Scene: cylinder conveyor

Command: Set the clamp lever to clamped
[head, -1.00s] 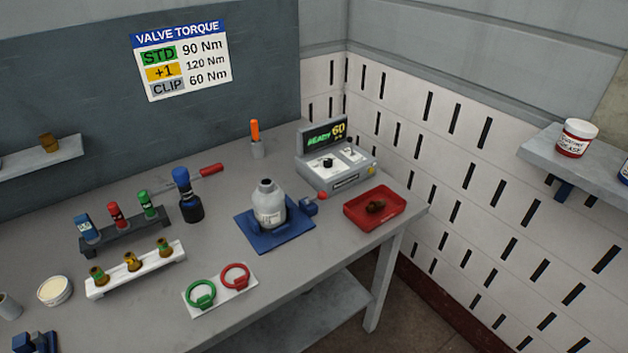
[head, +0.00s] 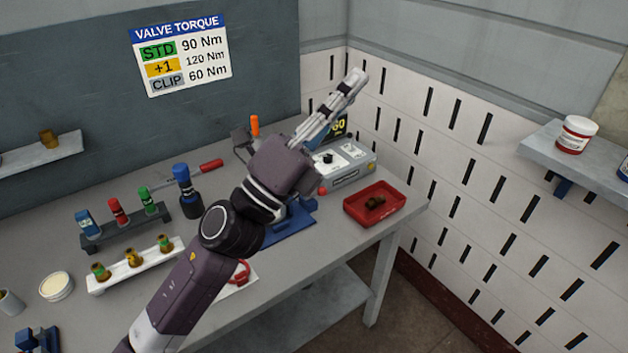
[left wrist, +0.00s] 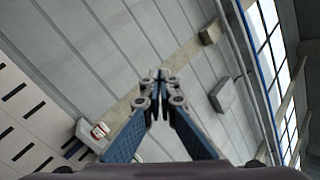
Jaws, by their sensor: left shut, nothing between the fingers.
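The blue clamp base (head: 290,232) stands near the right end of the bench, mostly behind my left arm. The clamp lever's red knob (head: 322,190) shows just right of my wrist, by the base's blue block. The grey cylinder on the base is hidden behind my arm. My left gripper (head: 357,76) is shut and empty, raised above the bench and pointing up and right toward the wall, away from the lever. In the left wrist view the closed fingertips (left wrist: 158,76) point at the wall and ceiling, with no clamp in sight. My right gripper is not in view.
A grey control box (head: 345,160) stands behind the clamp, its display partly hidden by my gripper. A red tray (head: 362,215) holding a brown part is right of the clamp. A blue-capped bottle (head: 188,195) and racks (head: 110,280) stand left.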

